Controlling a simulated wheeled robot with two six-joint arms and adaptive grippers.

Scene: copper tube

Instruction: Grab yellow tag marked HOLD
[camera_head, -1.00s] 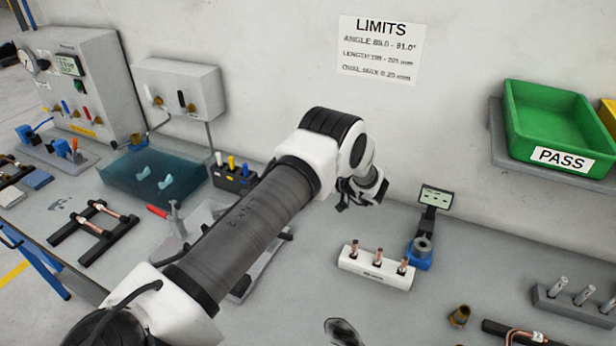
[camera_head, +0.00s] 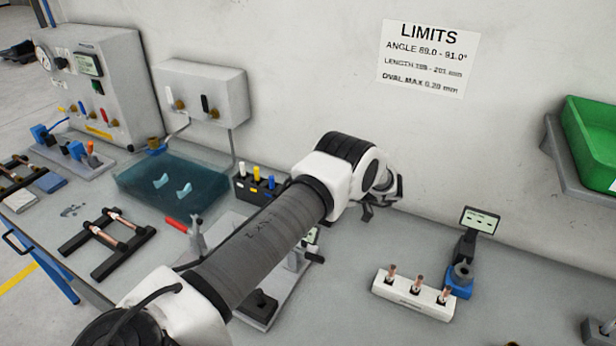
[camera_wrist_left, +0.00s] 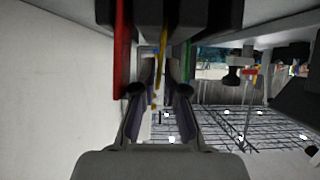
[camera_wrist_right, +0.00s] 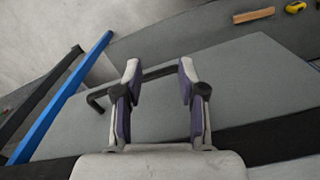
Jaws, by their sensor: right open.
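My left arm crosses the head view, with its gripper (camera_head: 382,192) out near the wall, partly hidden by its own wrist. In the left wrist view its fingers (camera_wrist_left: 160,75) are partly apart around a thin yellow strip (camera_wrist_left: 162,55), with gaps visible beside it. The strip may be the yellow tag seen edge-on; no HOLD lettering is readable. A red strip (camera_wrist_left: 122,50) lies left of the fingers and a green strip (camera_wrist_left: 189,60) to the right. My right gripper (camera_wrist_right: 158,75) is open and empty above a grey surface, in the right wrist view only.
A black holder with coloured markers (camera_head: 258,190) stands beside my left arm. A white block with copper pieces (camera_head: 412,297) and a blue-based gauge (camera_head: 459,280) stand to the right. A green bin (camera_head: 590,140) is at the right edge. A LIMITS sheet (camera_head: 425,58) hangs on the wall.

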